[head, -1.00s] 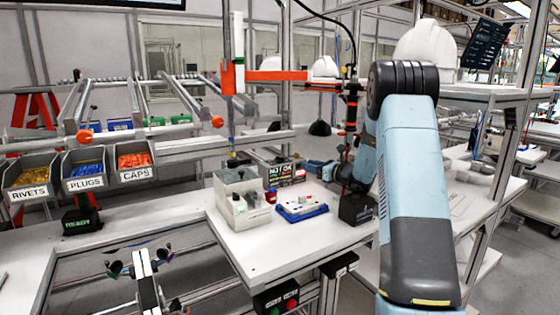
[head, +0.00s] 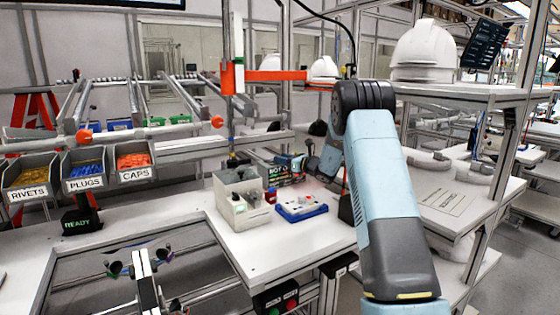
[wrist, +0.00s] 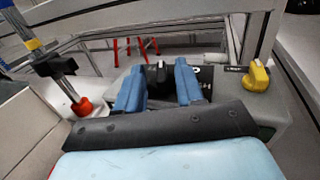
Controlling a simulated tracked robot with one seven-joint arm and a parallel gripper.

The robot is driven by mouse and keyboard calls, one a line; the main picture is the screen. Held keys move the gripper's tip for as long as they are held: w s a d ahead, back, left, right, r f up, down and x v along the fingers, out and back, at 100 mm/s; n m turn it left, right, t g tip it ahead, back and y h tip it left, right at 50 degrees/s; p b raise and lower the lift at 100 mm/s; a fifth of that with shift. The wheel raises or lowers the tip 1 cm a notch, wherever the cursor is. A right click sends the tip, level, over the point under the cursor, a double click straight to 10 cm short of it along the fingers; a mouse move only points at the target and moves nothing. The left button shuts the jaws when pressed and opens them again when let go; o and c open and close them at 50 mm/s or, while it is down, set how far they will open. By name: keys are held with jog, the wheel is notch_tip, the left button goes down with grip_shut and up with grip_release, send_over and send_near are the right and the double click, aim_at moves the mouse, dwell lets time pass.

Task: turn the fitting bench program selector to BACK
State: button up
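In the wrist view, my gripper (wrist: 159,84) has its two blue fingers spread apart. A small dark knob (wrist: 160,70) on a black panel (wrist: 204,76) shows in the gap between them. It looks like the selector. I see gaps beside it and cannot tell whether either finger touches it. Any position lettering is too small to read. In the head view, my gripper (head: 290,162) is a small blue and dark shape at the back of the bench, beside a dark sign or display (head: 280,175), partly covered by my arm. The selector cannot be made out there.
A yellow handle (wrist: 257,76) stands right of the panel, and a red-ended post (wrist: 82,106) stands left. On the bench are a grey box (head: 240,200) and a blue-and-white tray (head: 301,207). A white helmet (head: 424,48) sits on the right shelf.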

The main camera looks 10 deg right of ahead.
jog(key=shift+w+a, duration=0.1)
jog(key=shift+c, duration=0.2)
jog(key=shift+f, duration=0.1)
jog(key=c, duration=0.6)
jog(key=shift+c, duration=0.2)
jog(key=shift+n+g+y, duration=0.3)
jog(key=shift+y, duration=0.1)
jog(key=shift+n+g+y, duration=0.4)
jog(key=shift+y, duration=0.1)
jog(key=shift+a, duration=0.1)
